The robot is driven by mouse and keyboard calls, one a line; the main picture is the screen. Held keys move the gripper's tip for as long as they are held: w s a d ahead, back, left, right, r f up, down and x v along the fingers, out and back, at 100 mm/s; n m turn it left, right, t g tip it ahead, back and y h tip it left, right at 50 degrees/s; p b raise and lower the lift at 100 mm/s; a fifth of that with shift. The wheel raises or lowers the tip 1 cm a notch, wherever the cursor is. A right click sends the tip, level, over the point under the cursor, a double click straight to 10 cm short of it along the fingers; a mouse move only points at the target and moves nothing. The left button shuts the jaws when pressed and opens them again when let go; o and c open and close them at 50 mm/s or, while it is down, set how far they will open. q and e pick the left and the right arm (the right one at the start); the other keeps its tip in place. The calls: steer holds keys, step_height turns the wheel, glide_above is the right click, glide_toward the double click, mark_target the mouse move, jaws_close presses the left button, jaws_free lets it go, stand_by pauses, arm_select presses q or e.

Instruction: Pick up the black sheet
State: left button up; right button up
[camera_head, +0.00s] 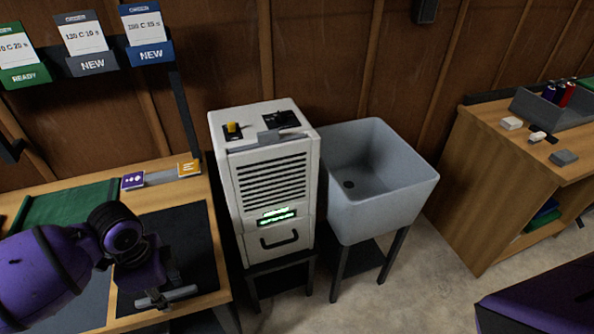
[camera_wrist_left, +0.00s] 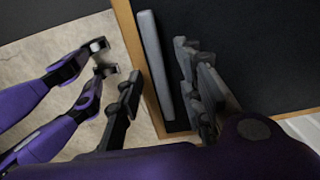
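The black sheet (camera_head: 193,232) lies flat on the right part of the wooden bench at the left in the head view. A grey bar (camera_head: 180,294) lies along its front edge. My left gripper (camera_head: 160,287) is over that front edge and covers part of it. In the left wrist view the gripper (camera_wrist_left: 158,92) is open, its fingers wide apart on either side of the grey bar (camera_wrist_left: 154,65). The black sheet (camera_wrist_left: 255,60) shows beyond the right finger. I cannot tell whether either finger touches the bar.
A green sheet (camera_head: 68,205) lies behind my left arm on the bench (camera_head: 216,268). A white cabinet (camera_head: 270,185) and a grey sink (camera_head: 380,190) stand to the right. Another wooden bench (camera_head: 490,175) with small items is at the far right. Floor shows between.

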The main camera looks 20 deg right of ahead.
arm_select(q)
steer(key=shift+r, duration=0.1)
jaws_close()
steer(key=shift+r, duration=0.1)
